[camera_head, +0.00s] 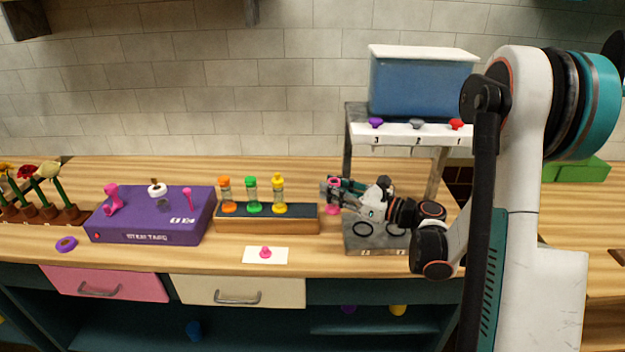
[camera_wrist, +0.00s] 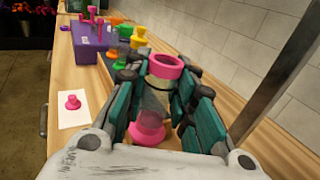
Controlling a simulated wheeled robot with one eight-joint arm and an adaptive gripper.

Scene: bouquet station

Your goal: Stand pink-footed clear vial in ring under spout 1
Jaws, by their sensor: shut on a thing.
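My gripper (camera_head: 338,190) is shut on the pink-footed clear vial (camera_wrist: 157,93), which has a pink rim and a pink foot. In the wrist view the vial stands between the fingers; in the head view its pink foot (camera_head: 332,210) shows below them. The gripper is at the left edge of the dispenser stand (camera_head: 375,244). Two dark rings are visible on its base, a left ring (camera_head: 361,229) and a middle ring (camera_head: 391,229). Spout 1 (camera_head: 456,124) is the red one at the right, above its number. The base area under it is hidden by my arm.
A wooden rack (camera_head: 265,226) with orange, green and yellow vials stands left of the gripper. A pink stopper (camera_head: 265,251) sits on a white card (camera_head: 280,257). A purple box (camera_head: 155,218) is farther left. The stand's post (camera_head: 438,170) rises near my arm.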

